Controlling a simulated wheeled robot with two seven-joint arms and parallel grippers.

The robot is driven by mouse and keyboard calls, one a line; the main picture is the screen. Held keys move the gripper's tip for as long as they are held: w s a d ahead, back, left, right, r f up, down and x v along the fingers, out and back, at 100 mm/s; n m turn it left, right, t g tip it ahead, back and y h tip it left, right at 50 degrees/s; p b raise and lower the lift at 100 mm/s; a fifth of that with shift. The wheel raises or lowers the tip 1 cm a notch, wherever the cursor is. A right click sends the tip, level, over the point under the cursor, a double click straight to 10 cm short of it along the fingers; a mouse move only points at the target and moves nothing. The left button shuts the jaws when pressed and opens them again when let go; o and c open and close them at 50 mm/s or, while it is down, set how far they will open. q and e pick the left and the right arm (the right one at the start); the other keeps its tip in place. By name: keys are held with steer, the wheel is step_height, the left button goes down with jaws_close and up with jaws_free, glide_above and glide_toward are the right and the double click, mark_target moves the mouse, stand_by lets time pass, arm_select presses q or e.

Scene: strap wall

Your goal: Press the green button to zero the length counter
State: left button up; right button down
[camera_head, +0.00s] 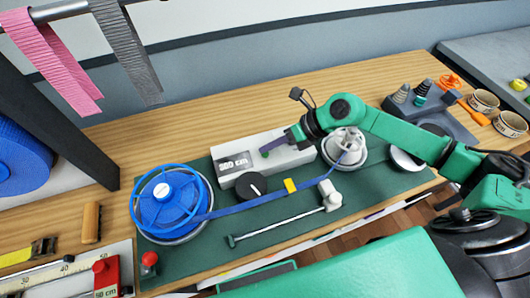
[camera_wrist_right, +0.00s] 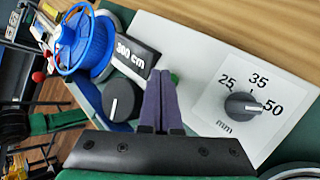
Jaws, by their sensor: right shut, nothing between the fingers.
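The white counter box (camera_head: 290,160) stands on the green mat, with a dark display (camera_head: 235,163) that reads 300 cm in the right wrist view (camera_wrist_right: 137,56). The green button (camera_head: 265,154) is on top of the box beside the display. In the right wrist view only a bit of the button (camera_wrist_right: 174,78) shows past the fingertips. My right gripper (camera_head: 268,148) is shut and empty, its purple fingers (camera_wrist_right: 160,78) right at the button. I cannot tell whether they touch it. My left gripper is not in view.
A blue strap reel (camera_head: 168,212) stands left of the box, its strap running past a black knob (camera_head: 251,186) to a grey spool (camera_head: 344,147). A width dial (camera_wrist_right: 242,105) is on the box. A red-knobbed lever (camera_head: 149,260) stands at front left.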

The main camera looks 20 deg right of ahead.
steer(key=shift+f+b, duration=0.5)
steer(key=shift+f, duration=0.2)
stand_by(0.6)
steer(key=shift+r, duration=0.15)
steer(key=shift+r+p, duration=0.7)
steer(key=shift+r, duration=0.1)
step_height(320, 180, up, 5)
steer(key=p, duration=0.3)
steer(key=shift+r, duration=0.1)
stand_by(0.7)
